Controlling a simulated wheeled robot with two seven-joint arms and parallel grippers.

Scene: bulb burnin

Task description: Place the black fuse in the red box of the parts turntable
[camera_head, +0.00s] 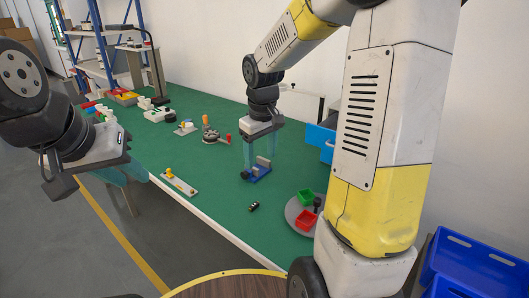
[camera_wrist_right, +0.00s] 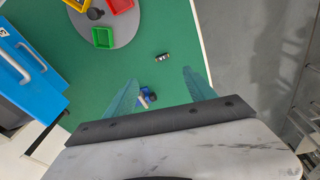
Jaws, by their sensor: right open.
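The black fuse (camera_head: 254,206) lies on the green bench near its front edge; it also shows in the right wrist view (camera_wrist_right: 163,56). The parts turntable (camera_head: 293,213) is a grey disc to the right of the fuse, partly hidden by my right arm. Its red box (camera_head: 305,221) sits at the front and a green box (camera_head: 306,196) behind. My right gripper (camera_head: 257,172) is open and empty, pointing down behind the fuse, above a small blue holder (camera_head: 259,169). My left gripper (camera_head: 125,174) hangs left of the bench; its finger gap is unclear.
A metal plate with a yellow knob (camera_head: 169,173) lies near the front edge. A tool with a red handle (camera_head: 228,138) stands further back. Blue bins (camera_head: 318,136) are beyond the right arm. A yellow box (camera_wrist_right: 78,4) and black knob (camera_wrist_right: 95,13) are on the turntable.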

